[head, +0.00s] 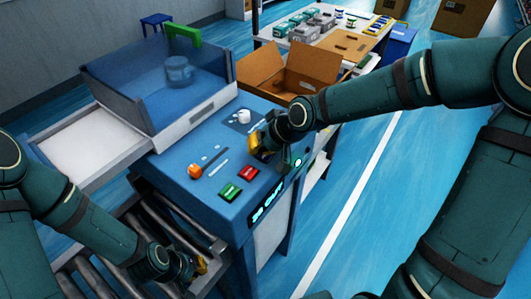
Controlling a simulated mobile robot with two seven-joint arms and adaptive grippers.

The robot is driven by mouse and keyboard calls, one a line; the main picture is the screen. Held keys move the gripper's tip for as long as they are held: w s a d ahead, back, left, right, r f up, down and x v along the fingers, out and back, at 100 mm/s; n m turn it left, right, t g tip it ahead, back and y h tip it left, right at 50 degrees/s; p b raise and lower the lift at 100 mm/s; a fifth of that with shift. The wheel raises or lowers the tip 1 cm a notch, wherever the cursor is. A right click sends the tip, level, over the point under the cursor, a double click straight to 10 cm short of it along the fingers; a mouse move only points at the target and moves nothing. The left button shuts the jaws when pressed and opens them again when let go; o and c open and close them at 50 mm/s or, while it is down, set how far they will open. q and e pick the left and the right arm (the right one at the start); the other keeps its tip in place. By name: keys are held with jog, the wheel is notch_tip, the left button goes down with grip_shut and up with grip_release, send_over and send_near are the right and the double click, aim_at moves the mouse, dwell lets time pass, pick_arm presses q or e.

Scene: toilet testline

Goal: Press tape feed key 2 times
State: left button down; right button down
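The blue machine (222,218) has a sloped control top with a green key (230,191), a red key (248,173) and an orange knob (194,171). Any key labels are too small to read, so I cannot tell which one is the tape feed key. My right gripper (254,146) is over the far right part of the panel, beyond the red key, and partly hides what lies under it. Its fingers are too small to tell open from shut, and contact is unclear. My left gripper (201,266) is low in front of the machine, near the rollers, away from the keys.
A white cylinder (244,116) sits on the panel's far side. An open cardboard box (275,72) is behind my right gripper. Metal rollers (98,272) lie at lower left.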

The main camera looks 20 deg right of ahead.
jog(key=shift+r+p, duration=0.6)
jog(key=shift+r, duration=0.15)
notch_tip(320, 180, up, 5)
jog(key=p, duration=0.4)
jog(key=shift+p, duration=0.4)
dwell(1.5)
